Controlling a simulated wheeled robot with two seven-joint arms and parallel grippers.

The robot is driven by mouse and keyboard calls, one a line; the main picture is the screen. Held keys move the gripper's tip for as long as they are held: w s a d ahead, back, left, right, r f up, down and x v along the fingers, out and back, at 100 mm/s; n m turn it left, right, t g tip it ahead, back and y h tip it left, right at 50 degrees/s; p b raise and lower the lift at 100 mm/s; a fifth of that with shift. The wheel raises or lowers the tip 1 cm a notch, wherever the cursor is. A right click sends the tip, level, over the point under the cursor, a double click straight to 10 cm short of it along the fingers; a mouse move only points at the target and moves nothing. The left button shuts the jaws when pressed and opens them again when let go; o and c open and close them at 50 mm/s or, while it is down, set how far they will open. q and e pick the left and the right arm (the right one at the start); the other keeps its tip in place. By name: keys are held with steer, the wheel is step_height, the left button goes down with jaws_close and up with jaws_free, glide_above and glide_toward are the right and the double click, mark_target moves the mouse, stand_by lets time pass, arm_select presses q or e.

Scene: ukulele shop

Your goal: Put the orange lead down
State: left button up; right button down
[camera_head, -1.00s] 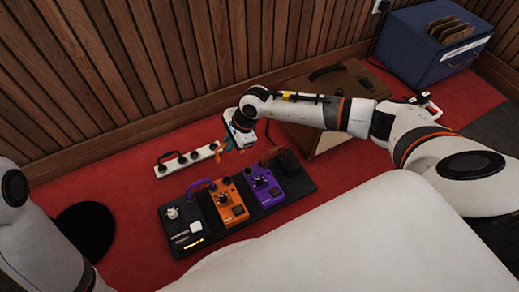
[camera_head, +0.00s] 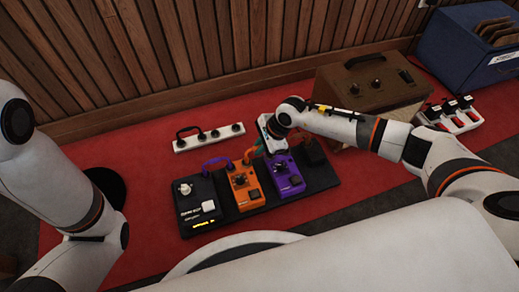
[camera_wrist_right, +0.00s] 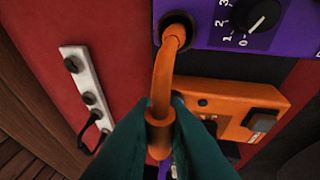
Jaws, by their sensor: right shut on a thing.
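The orange lead (camera_wrist_right: 163,75) is between the teal fingertips of my right gripper (camera_wrist_right: 162,112), which is shut on it. In the head view the lead (camera_head: 250,154) shows as a small orange bend above the orange pedal (camera_head: 243,188). My right gripper (camera_head: 270,146) is low over the back edge of the purple pedal (camera_head: 288,175). My left gripper is out of view.
A black pedalboard (camera_head: 320,178) carries the pedals, and a purple lead (camera_head: 217,163) bends over its left part. A white power strip (camera_head: 209,137) lies behind on the red carpet (camera_head: 130,150). A brown amplifier (camera_head: 365,85), another strip (camera_head: 452,116) and a blue crate (camera_head: 465,50) stand right.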

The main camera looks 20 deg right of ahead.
steer(key=shift+r, duration=0.1)
steer(key=shift+f, duration=0.25)
steer(key=c, duration=1.4)
jaws_free()
steer(key=shift+c, duration=0.2)
